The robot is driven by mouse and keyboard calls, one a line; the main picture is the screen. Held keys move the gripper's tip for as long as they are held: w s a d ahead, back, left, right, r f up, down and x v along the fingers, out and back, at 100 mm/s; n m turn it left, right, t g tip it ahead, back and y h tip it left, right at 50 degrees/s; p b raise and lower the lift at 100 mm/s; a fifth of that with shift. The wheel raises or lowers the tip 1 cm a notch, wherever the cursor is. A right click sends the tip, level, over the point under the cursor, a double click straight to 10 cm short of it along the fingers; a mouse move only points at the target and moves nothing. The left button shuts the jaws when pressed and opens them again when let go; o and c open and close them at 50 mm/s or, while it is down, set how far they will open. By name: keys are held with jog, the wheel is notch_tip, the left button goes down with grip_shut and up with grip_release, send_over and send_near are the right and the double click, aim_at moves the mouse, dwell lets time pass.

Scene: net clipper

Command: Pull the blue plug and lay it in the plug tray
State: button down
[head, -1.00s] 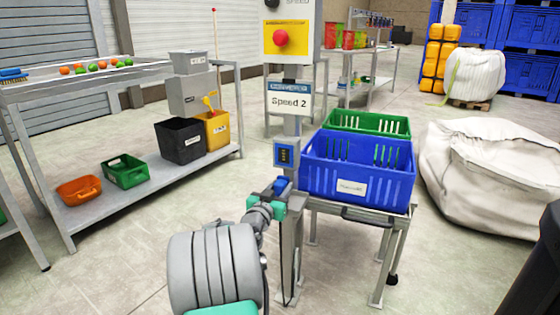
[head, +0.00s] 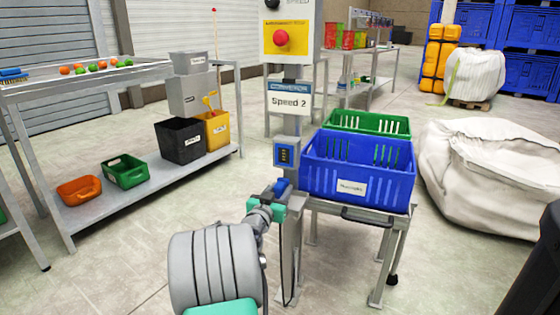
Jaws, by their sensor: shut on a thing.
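The blue plug (head: 281,187) is small and sits just below the grey-blue control box (head: 286,153) on the post. My gripper (head: 267,202), with teal fingers, is shut on the plug at the front of the post. My wrist hides part of the plug and the lower post. I cannot tell whether the plug is still seated or clear of its socket. I cannot pick out a plug tray for certain.
A blue crate (head: 356,189) and a green crate (head: 367,122) stand on a metal stand right of the post. A sign reading "Speed 2" (head: 290,101) and a red button (head: 281,38) are above. A shelf rack (head: 140,195) with bins stands left. Open floor lies between.

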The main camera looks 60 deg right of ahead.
jog(key=shift+f, duration=1.1)
dwell(0.5)
dwell(0.3)
jog(key=c, duration=0.9)
grip_release()
jog(key=shift+o, duration=0.2)
jog(key=s+a, duration=0.1)
jog(key=a, duration=1.5)
jog(key=shift+a, duration=0.4)
